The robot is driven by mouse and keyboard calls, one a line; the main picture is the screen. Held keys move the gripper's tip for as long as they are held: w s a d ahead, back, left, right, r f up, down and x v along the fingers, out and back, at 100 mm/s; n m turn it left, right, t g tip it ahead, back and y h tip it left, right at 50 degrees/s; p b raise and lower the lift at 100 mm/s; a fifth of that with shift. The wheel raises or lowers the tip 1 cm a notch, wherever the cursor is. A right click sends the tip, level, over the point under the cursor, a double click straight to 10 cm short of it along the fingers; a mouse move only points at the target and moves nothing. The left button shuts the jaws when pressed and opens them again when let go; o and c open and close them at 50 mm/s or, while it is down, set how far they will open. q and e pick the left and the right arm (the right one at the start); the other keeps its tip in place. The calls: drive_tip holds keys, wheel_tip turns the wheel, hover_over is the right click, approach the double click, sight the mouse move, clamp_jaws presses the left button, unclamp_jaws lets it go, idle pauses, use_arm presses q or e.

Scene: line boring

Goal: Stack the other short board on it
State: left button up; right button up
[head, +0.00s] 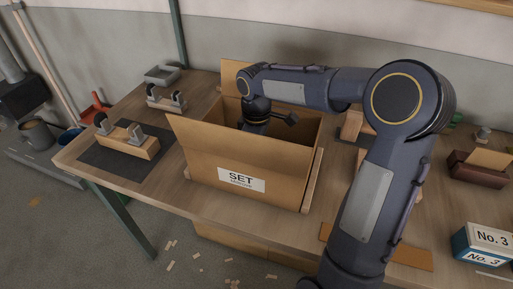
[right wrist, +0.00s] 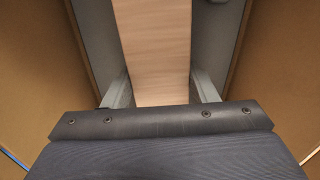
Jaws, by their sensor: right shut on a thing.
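My right gripper (right wrist: 162,90) is shut on a pale wooden short board (right wrist: 157,45), which runs between its two fingers in the right wrist view. In the head view my right arm reaches over and down into an open cardboard box (head: 205,150) labelled SET. The wrist shows above the box's rim; the fingers and the held board are hidden behind its front flap. Brown cardboard walls stand on both sides in the wrist view. I cannot tell whether the board touches anything beneath it. No other short board is clearly visible inside the box. My left gripper is not in view.
A wooden block with grey fittings (head: 135,145) lies on a dark mat at the left. A similar piece (head: 167,103) and a grey tray (head: 162,75) are behind it. A brown holder (head: 475,172) and a No. 3 box (head: 480,245) stand at the right.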

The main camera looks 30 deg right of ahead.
drive_tip(key=shift+f, duration=0.15)
drive_tip(key=o, duration=1.2)
wheel_tip(320, 180, up, 8)
drive_tip(key=shift+f+p, duration=0.1)
drive_tip(key=shift+p, duration=0.2)
